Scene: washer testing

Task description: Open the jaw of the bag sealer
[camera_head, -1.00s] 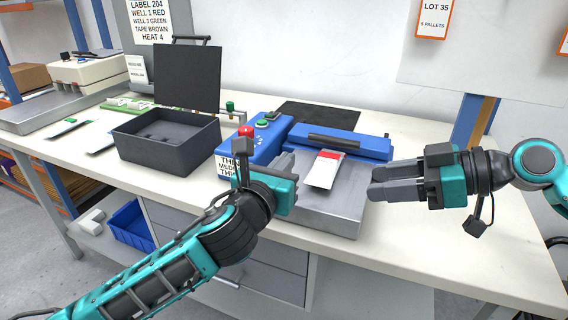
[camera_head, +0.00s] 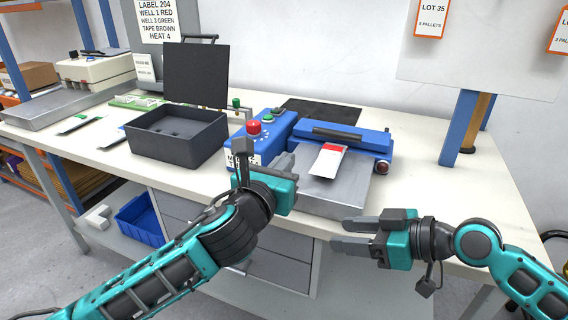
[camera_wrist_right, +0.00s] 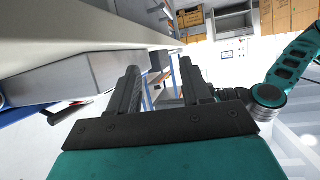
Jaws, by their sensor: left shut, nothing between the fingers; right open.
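The bag sealer has a blue control box (camera_head: 258,140) with a red button (camera_head: 254,127), a metal plate (camera_head: 333,197) and a blue jaw bar (camera_head: 352,141) with a dark grip (camera_head: 337,134). The jaw bar lies low across the back of the plate and looks closed. A white pouch (camera_head: 325,163) with a red band lies on the plate, its red end at the bar. My left gripper (camera_head: 288,178) is shut and empty, at the plate's left front. My right gripper (camera_head: 340,235) is open and empty, before the plate's front edge; its fingers also show in the right wrist view (camera_wrist_right: 160,78).
A dark open-lidded box (camera_head: 175,140) stands left of the sealer. Further left are pouches (camera_head: 112,138) and a scale-like machine (camera_head: 92,70). A round knob (camera_head: 382,167) is at the sealer's right end. The white table (camera_head: 440,205) is clear on the right.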

